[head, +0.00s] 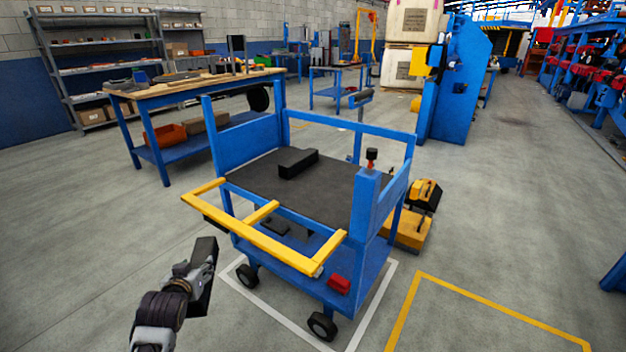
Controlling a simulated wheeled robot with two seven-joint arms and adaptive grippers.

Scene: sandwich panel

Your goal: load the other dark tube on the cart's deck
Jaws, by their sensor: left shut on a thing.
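The blue cart stands in the middle of the head view, with a dark grey deck (250,174) and a yellow push handle (270,257) at its near side. One dark tube (297,165) lies on the middle of the deck. My left gripper (193,275) is at the lower left, in front of and to the left of the cart handle. It is shut on another dark tube (205,251), which stands steeply in the jaws, apart from the cart. The jaws partly hide that tube's middle. My right gripper is not in view.
Blue rails and corner posts edge the deck; a small black-topped fitting (371,158) sits at the right post. A red box (339,284) is on the lower shelf. A workbench (160,90) stands behind left, a yellow case (408,232) right. Floor at left is clear.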

